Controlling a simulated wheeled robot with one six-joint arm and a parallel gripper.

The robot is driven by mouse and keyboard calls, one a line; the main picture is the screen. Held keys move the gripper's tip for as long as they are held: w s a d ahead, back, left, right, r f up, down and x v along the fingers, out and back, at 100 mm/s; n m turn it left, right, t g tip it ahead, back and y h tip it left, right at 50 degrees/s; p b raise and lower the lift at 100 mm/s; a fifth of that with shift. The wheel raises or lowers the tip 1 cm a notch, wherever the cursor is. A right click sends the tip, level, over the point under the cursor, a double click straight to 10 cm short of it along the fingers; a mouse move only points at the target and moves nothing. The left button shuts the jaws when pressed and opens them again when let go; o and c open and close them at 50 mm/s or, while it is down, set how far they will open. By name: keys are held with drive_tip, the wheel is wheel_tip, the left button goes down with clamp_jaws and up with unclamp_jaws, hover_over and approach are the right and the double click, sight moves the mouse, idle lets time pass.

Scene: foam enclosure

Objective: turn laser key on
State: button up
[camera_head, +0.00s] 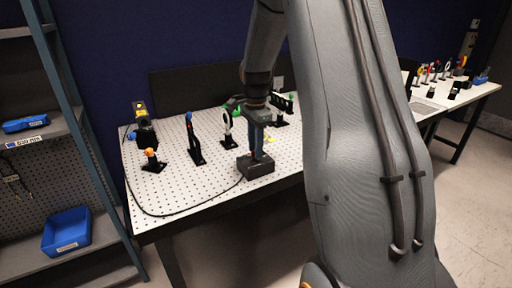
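A small black box (262,168) stands at the front edge of the white perforated table, with a black cable running to it. My gripper (258,150) points down just above the top of this box. A dark upright part with a bluish tint shows between the gripper and the box. No laser key can be made out; the gripper may hide it. Whether the fingers touch anything, or are open or shut, is too small to tell. A black device with a yellow label (140,111) stands at the table's back left.
Several black-based mounts stand on the perforated table (185,200), including an orange-topped one (150,154), a blue-topped one (192,137) and a white ring (228,128). A shelf with a blue bin (67,231) is at left. My arm hides much of the right side.

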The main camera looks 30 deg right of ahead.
wheel_tip(320, 180, up, 8)
drive_tip(key=shift+f+b, duration=0.15)
drive_tip(key=shift+b, duration=0.85)
drive_tip(key=s+a+f+n, duration=0.5)
drive_tip(key=s+a+n, duration=0.3)
drive_tip(key=s, duration=0.3)
drive_tip(key=s+a+f+n+t, duration=0.1)
drive_tip(key=s+a+f+n, duration=0.4)
drive_tip(key=s+a+n, duration=0.4)
drive_tip(key=s, duration=0.2)
drive_tip(key=shift+s+n, duration=0.3)
drive_tip(key=shift+n, duration=0.1)
